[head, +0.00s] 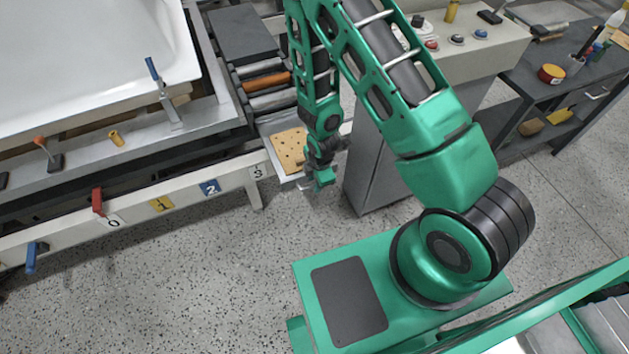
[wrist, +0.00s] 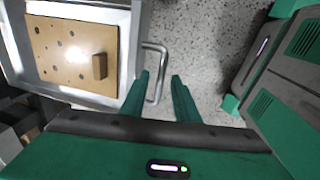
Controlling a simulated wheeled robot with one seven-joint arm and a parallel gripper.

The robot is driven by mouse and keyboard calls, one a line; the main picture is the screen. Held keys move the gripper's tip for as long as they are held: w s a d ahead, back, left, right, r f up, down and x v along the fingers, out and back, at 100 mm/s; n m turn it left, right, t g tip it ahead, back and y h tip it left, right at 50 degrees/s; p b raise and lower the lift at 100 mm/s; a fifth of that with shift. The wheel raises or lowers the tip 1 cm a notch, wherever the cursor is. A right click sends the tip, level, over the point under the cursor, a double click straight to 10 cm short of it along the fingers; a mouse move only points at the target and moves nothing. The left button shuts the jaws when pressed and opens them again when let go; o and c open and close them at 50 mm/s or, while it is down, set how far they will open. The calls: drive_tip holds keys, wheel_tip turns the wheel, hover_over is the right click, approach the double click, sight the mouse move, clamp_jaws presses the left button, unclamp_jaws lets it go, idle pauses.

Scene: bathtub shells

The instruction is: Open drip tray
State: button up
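The drip tray (head: 270,128) is a metal tray low at the right end of the bench, showing pulled out at least partly. It also shows in the wrist view (wrist: 95,97). A tan board with holes (head: 291,150) and a small brown block (wrist: 99,66) lies in it. The tray's U-shaped metal handle (wrist: 162,72) is on its outer side. My gripper (head: 322,185) is at the tray's outer edge. In the wrist view its two green fingers (wrist: 160,82) are apart, with part of the handle showing between them. I cannot tell whether either finger touches the handle.
The bench front carries labels and coloured levers (head: 97,200). A grey control cabinet (head: 385,155) stands close to the right of my gripper. Rollers (head: 266,82) lie behind the tray. The speckled floor (head: 190,270) in front of the bench is clear.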

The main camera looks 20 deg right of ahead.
wheel_tip(320, 180, up, 11)
drive_tip(key=s, duration=0.2)
drive_tip(key=shift+f, duration=0.2)
idle(0.4)
drive_tip(key=shift+d, duration=0.1)
idle(0.4)
drive_tip(key=s+d+r+m+h, duration=0.1)
drive_tip(key=s+d+r+m, duration=0.2)
drive_tip(key=d+r+m, duration=1.1)
drive_tip(key=s+d+r+m+g, duration=0.1)
drive_tip(key=s+d+r+m, duration=0.2)
drive_tip(key=s+r, duration=0.6)
drive_tip(key=s+d+r+m+g+y, duration=0.1)
drive_tip(key=s+d+r+m, duration=0.3)
drive_tip(key=s+r+m, duration=0.4)
drive_tip(key=shift+s+d+r+m, duration=0.15)
drive_tip(key=shift+s+r+m, duration=0.15)
drive_tip(key=shift+s+r, duration=0.65)
